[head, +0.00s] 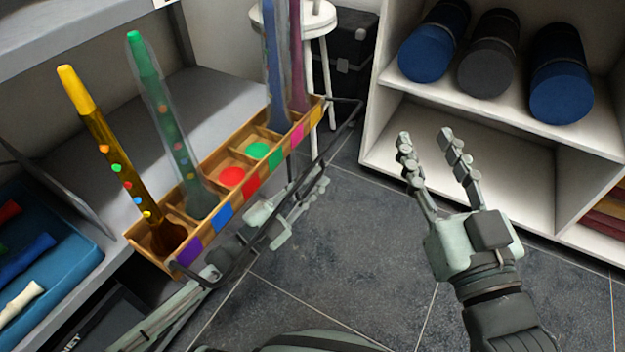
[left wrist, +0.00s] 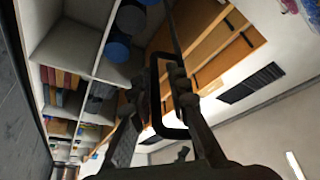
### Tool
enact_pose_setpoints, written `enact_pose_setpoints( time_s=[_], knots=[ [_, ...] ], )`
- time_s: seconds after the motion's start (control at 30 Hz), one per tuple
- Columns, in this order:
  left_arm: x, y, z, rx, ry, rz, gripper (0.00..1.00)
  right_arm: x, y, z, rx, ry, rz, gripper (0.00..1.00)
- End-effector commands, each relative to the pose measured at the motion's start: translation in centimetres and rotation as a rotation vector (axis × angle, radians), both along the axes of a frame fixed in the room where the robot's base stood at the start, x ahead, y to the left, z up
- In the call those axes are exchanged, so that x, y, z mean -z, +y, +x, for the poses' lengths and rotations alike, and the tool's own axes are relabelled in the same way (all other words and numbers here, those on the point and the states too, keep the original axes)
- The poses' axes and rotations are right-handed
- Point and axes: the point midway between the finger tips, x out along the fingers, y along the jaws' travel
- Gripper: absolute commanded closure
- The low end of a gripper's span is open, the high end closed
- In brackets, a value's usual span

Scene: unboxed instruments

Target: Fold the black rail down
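The black rail (head: 337,137) runs along the front of a wooden rack (head: 190,225), standing out from it, with bent ends. In the left wrist view, a bent end of the rail (left wrist: 154,95) shows as a rounded loop by my fingers. My left gripper (head: 312,192) is below the rack's front, close to the rail, which partly hides it. Its fingers (left wrist: 158,90) look apart in the left wrist view, with the rail's loop between or beside them; contact is unclear. My right gripper (head: 426,140) is open and empty, to the right over the floor.
The rack holds several upright recorders, including a yellow-tipped one (head: 108,145) and a green one (head: 165,115). A white shelf (head: 480,125) with blue and dark cylinders is at right. A white stool (head: 325,20) stands behind. A blue tray (head: 75,265) is at left. Floor below is clear.

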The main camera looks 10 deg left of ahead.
Motion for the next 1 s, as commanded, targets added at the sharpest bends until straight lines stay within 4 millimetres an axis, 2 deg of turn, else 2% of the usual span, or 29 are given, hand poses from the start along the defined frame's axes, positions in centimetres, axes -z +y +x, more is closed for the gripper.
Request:
enact_pose_setpoints(
  time_s=[0.27,0.7,1.0],
  knots=[
    [0.2,0.6,-0.7,0.0,-0.001,0.001,0.83,0.0,0.0,0.0,0.002,0.0,0.0,0.6],
    [2.4,5.7,-7.4,-0.002,0.002,0.002,0.83,0.0,0.0,0.0,0.001,0.001,0.0,0.6],
    [3.0,7.0,-9.3,-0.001,-0.001,0.0,0.83,0.0,0.0,0.0,0.001,0.001,0.0,0.6]
  ],
)
